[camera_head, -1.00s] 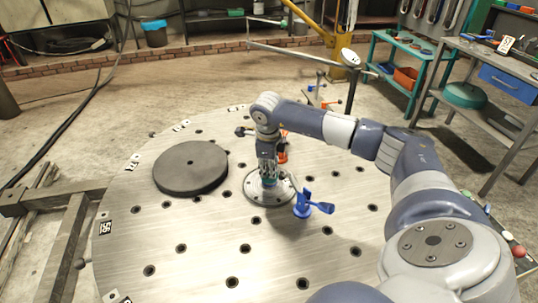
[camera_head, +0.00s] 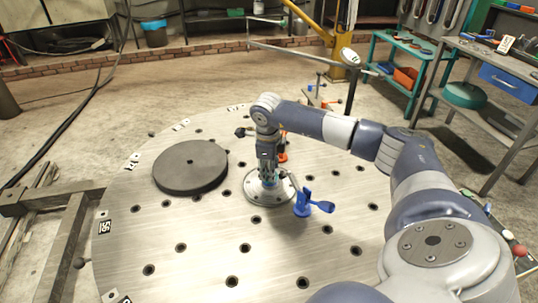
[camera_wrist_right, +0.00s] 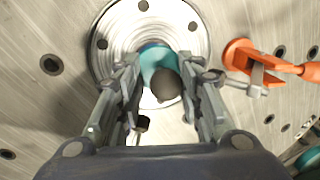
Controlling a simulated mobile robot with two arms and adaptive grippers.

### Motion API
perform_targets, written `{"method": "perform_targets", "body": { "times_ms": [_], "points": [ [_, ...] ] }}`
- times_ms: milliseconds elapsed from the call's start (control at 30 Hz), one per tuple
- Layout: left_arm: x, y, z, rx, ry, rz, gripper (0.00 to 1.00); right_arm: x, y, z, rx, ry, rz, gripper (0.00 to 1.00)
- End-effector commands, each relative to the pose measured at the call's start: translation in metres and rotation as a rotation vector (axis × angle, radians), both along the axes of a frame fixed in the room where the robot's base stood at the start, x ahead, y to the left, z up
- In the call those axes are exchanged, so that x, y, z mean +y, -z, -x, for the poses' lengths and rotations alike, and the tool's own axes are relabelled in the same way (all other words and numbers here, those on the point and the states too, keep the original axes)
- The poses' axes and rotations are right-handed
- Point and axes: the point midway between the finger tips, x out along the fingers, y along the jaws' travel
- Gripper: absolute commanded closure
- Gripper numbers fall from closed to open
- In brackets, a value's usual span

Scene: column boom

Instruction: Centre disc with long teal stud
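A round steel disc (camera_head: 281,195) with a ring of holes lies on the large round plate. A teal stud (camera_wrist_right: 158,62) with a dark rounded end rises from the disc's middle in the right wrist view; its lower part shows in the head view (camera_head: 270,184). My right gripper (camera_wrist_right: 160,68) points down over the disc, its two fingers on either side of the stud. The fingertips lie close along the stud's sides; whether they press on it I cannot tell. My left gripper is out of view.
A blue clamp (camera_head: 310,204) stands close beside the disc. An orange clamp (camera_wrist_right: 252,64) is also near. A thick dark disc (camera_head: 190,167) lies to the left. The plate (camera_head: 200,262) has several holes, and its front is clear.

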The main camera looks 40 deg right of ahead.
Motion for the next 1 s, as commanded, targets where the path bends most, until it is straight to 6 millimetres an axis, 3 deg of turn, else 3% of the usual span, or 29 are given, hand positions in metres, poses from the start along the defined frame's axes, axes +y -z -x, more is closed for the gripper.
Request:
{"method": "perform_targets", "body": {
  "times_ms": [1000],
  "points": [
    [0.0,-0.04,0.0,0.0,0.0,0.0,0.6,-0.001,-0.056,0.0,-0.002,0.001,0.001,0.67]
  ]
}}
